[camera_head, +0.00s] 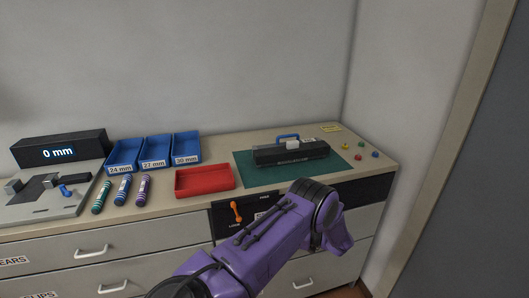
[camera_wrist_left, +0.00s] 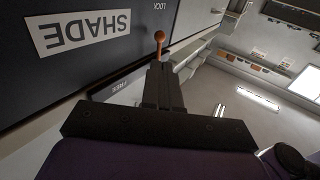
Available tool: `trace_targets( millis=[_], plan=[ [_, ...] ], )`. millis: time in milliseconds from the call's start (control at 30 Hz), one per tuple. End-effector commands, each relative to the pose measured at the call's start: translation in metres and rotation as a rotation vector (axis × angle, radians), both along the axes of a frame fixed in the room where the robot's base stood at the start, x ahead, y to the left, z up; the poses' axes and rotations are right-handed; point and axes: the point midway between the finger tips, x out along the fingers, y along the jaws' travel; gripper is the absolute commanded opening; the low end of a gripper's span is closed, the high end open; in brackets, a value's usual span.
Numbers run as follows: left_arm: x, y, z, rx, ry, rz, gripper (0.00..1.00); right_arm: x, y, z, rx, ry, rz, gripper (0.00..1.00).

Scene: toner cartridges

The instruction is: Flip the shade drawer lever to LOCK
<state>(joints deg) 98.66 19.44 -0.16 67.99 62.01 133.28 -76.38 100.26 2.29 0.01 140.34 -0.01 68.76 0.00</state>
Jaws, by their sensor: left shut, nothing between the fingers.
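The orange lever (camera_head: 236,211) stands on the black shade drawer front (camera_head: 222,222), with a LOCK label at lower left and a FREE label at upper right. In the left wrist view the lever (camera_wrist_left: 159,38) shows just past my fingertips, its lower stem partly hidden by them. I cannot tell whether they touch. My left gripper (camera_wrist_left: 159,68) is shut and empty. A white SHADE label (camera_wrist_left: 80,32) is upside down there. In the head view my purple forearm covers part of the drawer front and my left fingers are hidden. My right gripper is not in view.
On the counter are a red tray (camera_head: 204,190), blue bins (camera_head: 155,165), several coloured rollers, a display reading 0 mm (camera_head: 58,151) and a green mat (camera_head: 247,178) with a black cartridge (camera_head: 291,153). Small coloured pieces lie at right. Drawer handles (camera_head: 92,251) stick out below.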

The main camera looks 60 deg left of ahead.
Motion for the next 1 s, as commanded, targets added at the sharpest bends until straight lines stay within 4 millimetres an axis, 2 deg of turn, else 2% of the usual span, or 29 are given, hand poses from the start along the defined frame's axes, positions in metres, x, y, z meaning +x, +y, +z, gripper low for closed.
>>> trace_targets(
  millis=[33,100,300,1000],
  plan=[
    [0.009,-0.008,-0.005,0.003,-0.003,-0.004,0.00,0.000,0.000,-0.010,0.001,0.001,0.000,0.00],
    [0.018,-0.017,-0.004,0.003,-0.002,-0.006,0.00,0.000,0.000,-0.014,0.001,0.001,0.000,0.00],
    [0.029,-0.029,0.000,0.001,-0.001,-0.004,0.00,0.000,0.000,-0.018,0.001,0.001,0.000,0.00],
    [0.030,-0.027,0.000,0.033,-0.036,-0.012,0.00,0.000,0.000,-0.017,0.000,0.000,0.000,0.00]
  ],
)
